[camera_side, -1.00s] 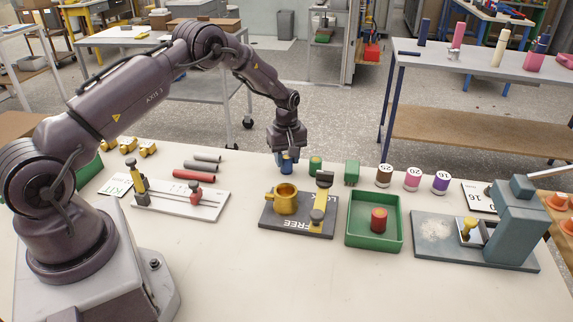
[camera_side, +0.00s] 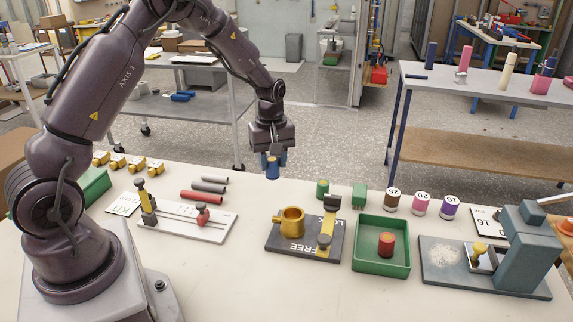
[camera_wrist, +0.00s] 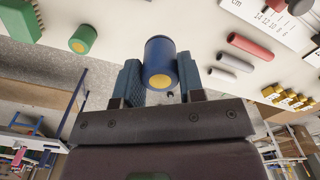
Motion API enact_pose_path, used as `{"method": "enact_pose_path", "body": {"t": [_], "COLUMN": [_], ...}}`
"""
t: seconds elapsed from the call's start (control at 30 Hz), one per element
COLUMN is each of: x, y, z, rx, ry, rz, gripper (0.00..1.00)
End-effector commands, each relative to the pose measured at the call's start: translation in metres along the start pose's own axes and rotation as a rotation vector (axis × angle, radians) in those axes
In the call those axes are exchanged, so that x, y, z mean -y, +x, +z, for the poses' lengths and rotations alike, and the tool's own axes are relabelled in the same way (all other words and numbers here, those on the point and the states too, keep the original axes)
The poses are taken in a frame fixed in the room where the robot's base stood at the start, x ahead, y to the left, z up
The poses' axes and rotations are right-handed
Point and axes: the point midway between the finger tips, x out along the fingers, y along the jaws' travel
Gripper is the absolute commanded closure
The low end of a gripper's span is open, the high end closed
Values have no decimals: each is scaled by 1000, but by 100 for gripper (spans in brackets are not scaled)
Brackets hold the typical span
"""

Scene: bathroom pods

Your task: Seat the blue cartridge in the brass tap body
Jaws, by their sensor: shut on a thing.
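The blue cartridge (camera_side: 272,168) is a short blue cylinder with a yellow end disc. My gripper (camera_side: 273,158) is shut on it and holds it above the far edge of the table. In the wrist view the cartridge (camera_wrist: 159,58) sits between the two jaw pads of my gripper (camera_wrist: 160,82). The brass tap body (camera_side: 290,221) is a yellow open-topped cup with a side spout. It stands on a dark plate (camera_side: 275,243) marked FREE, nearer the camera and a little right of the gripper. A yellow lever clamp (camera_side: 325,236) stands beside it.
A green tray (camera_side: 360,262) holds a red cartridge (camera_side: 386,244). A green cartridge (camera_side: 322,188) and a green block (camera_side: 359,196) stand behind the plate. A grey press (camera_side: 522,247) is at right. A slide gauge (camera_side: 190,226) and several rods lie left.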

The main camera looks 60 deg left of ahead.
Motion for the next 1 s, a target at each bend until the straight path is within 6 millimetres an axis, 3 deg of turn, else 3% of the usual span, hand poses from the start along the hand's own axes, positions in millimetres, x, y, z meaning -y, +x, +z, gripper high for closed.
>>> {"method": "enact_pose_path", "body": {"t": [0.2, 0.43, 0.57, 0.8, 1.0], "x": [30, 36, 39, 84, 112], "y": [-17, -34, -57, -76, -68], "z": [20, 38, 71, 134, 148], "rx": [-1, -2, -2, -1, -1], "ry": [1, 31, 115, 354, 456], "rz": [2, 5, 5, 4, 0], "gripper": [88, 88, 88, 88, 88]}}
